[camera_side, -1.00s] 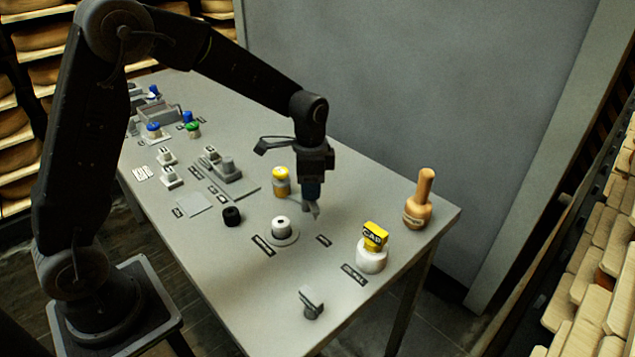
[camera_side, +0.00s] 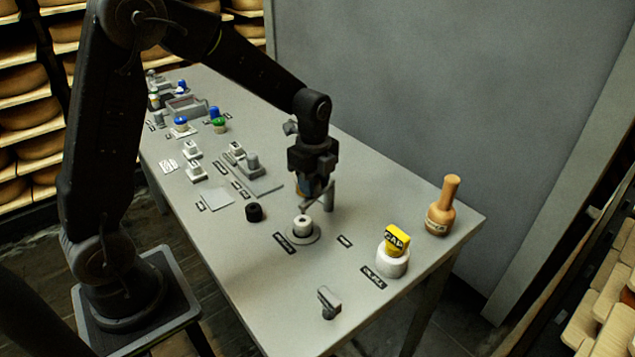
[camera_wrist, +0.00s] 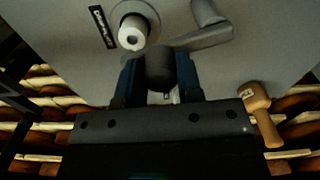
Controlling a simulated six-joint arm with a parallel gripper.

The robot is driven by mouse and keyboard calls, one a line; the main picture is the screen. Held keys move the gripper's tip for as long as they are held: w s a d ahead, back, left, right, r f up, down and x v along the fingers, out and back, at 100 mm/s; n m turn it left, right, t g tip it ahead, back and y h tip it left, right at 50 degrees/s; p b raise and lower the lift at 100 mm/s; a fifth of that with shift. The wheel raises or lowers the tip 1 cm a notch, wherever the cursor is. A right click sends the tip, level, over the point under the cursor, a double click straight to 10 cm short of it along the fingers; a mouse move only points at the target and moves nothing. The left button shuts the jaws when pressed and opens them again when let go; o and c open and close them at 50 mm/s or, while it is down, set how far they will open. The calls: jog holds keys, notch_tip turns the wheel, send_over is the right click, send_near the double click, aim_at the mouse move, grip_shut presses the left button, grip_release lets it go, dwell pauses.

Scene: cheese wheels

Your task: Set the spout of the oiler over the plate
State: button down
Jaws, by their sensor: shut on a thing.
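The oiler is a grey upright post (camera_side: 329,195) with a flat grey spout arm (camera_wrist: 205,38) reaching from it towards the left. My gripper (camera_wrist: 160,70) is shut on a dark round knob at the spout's free end, with a blue finger on each side. In the side view my gripper (camera_side: 312,195) hangs low beside the post. A round grey plate (camera_side: 316,238) lies on the table just in front, with a white ring-shaped piece (camera_side: 303,223) standing on it. The spout end shows close behind the plate; whether it overlaps the plate is hard to tell.
A black ring (camera_side: 254,212) lies left of the plate.

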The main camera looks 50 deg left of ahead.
jog(key=shift+a+m, duration=0.2)
jog(key=shift+m, duration=0.1)
jog(key=c, duration=0.8)
grip_release()
jog(key=shift+r, duration=0.1)
notch_tip(320, 180, up, 14)
jog(key=shift+f, duration=0.15)
jog(key=s+d+n+t, duration=0.2)
jog(key=s+n, duration=0.3)
jog(key=s, duration=0.1)
jog(key=s+d+n+t, duration=0.1)
jog(key=s+n, duration=0.5)
jog(key=s, duration=0.1)
jog(key=s+d+r+n+t, duration=0.1)
jog(key=s+d+n+t, duration=0.1)
jog(key=s+n, duration=0.4)
jog(key=shift+s+d+t, duration=0.3)
jog(key=shift+s, duration=0.15)
